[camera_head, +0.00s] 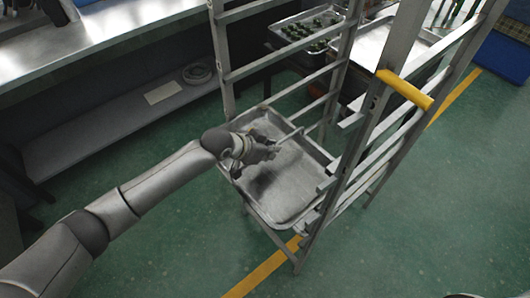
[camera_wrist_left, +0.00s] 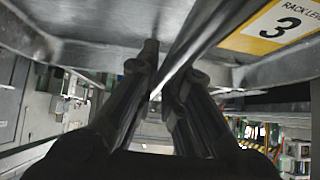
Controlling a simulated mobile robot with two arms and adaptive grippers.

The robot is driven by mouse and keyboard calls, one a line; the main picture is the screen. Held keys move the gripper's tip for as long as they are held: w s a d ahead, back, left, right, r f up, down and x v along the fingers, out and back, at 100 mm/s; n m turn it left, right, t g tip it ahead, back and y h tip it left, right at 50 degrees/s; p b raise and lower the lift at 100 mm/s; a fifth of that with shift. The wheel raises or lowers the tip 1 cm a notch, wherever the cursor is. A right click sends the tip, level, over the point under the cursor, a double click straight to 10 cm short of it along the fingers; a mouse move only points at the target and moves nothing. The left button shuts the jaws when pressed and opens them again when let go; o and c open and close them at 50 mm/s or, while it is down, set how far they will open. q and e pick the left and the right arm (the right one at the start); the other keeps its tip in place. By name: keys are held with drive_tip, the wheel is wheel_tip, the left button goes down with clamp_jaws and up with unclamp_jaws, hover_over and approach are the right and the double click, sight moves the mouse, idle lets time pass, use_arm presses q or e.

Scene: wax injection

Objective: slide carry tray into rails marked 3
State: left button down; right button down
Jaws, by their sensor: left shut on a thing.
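The carry tray (camera_head: 292,190) is a shallow, worn metal tray, lying inside the lower part of the metal rack (camera_head: 222,50), between its side frames. My left gripper (camera_head: 268,150) reaches over the tray's left part. In the left wrist view, its fingers (camera_wrist_left: 157,88) are closed around a thin metal bar, which seems to belong to the tray; the exact contact is hard to see. A yellow and white label (camera_wrist_left: 285,25) reading "RACK LEVEL 3" shows at the upper right there. Whether the tray's edges sit in the rails is hidden. My right gripper is not in view.
A yellow handle (camera_head: 405,90) sticks out on the rack's right frame. A long grey bench (camera_head: 110,40) with a lower shelf (camera_head: 125,120) runs along the left. Another tray with dark green items (camera_head: 308,25) stands behind the rack.

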sight(302, 127)
use_arm(q)
drive_tip(key=shift+w+d+b, duration=0.6)
drive_tip(key=shift+w+d, duration=0.15)
drive_tip(key=shift+d, duration=0.3)
drive_tip(key=shift+w+d+b, duration=0.55)
drive_tip(key=shift+w+d, duration=0.2)
drive_tip(key=shift+d, duration=0.25)
drive_tip(key=shift+w+d+b, duration=0.55)
drive_tip(key=shift+d+b, duration=0.05)
drive_tip(key=shift+d, duration=0.15)
drive_tip(key=shift+w+d+b, duration=0.5)
drive_tip(key=shift+d+b, duration=0.05)
drive_tip(key=shift+d, duration=0.2)
drive_tip(key=shift+w+d+b, duration=0.7)
drive_tip(key=shift+d+b, duration=0.25)
drive_tip(key=shift+b, duration=0.05)
drive_tip(key=shift+w+d+b, duration=0.7)
drive_tip(key=shift+d+b, duration=0.25)
drive_tip(key=shift+w+d+b, duration=0.55)
drive_tip(key=shift+d+b, duration=0.2)
drive_tip(key=shift+b, duration=0.15)
drive_tip(key=shift+w+d+b, duration=0.5)
drive_tip(key=shift+d+b, duration=0.2)
drive_tip(key=shift+b, duration=0.2)
drive_tip(key=shift+r, duration=0.1)
